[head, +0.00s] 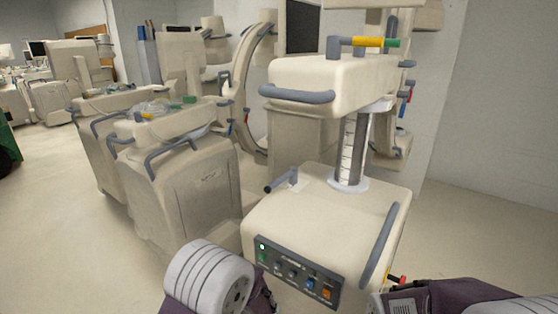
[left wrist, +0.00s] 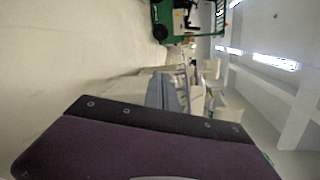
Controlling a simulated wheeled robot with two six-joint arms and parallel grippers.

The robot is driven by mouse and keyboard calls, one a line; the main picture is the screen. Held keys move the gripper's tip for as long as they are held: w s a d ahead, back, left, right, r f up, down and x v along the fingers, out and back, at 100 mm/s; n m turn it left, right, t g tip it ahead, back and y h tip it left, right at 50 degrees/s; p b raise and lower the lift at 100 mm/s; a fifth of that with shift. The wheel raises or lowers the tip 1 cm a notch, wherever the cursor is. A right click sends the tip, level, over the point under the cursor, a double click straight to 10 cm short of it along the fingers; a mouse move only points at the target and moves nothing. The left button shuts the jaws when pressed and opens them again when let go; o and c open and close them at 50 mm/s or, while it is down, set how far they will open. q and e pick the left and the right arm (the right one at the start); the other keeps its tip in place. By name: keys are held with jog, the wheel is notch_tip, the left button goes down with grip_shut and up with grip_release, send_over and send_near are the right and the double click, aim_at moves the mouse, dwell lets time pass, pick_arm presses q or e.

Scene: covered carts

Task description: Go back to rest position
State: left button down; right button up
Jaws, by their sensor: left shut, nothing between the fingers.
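Neither gripper's fingers show in any view. In the head view, parts of my two arms come in at the bottom edge, a white rounded joint at bottom centre-left and a dark purple link at bottom right. In the left wrist view, a large purple panel with a dark band, likely my own body, fills the lower part, and the picture is turned on its side. No held object shows.
A covered cart (head: 330,204) with a control panel (head: 298,274) and grey handles stands close in front. More covered carts (head: 190,190) stand to the left. A green vehicle (left wrist: 174,20) shows in the left wrist view.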

pick_arm(q)
jog(key=s+a+n+g, duration=0.4)
jog(key=s+a+g, duration=0.1)
jog(key=s+a, duration=0.15)
jog(key=s+f+n+g+h, duration=0.4)
jog(key=s+n+g+h, duration=0.15)
jog(key=s, duration=0.65)
jog(key=d+f+n+t+h, duration=0.2)
jog(key=d+f+t+h, duration=0.15)
jog(key=d+h, duration=0.75)
notch_tip(320, 180, up, 16)
jog(key=w+d+m+y+p, duration=0.1)
jog(key=w+d+y+p, duration=0.1)
jog(key=p, duration=1.4)
jog(key=shift+d+f+m+t, duration=0.2)
jog(key=shift+d+m+t, duration=0.05)
jog(key=shift+m+t, duration=0.1)
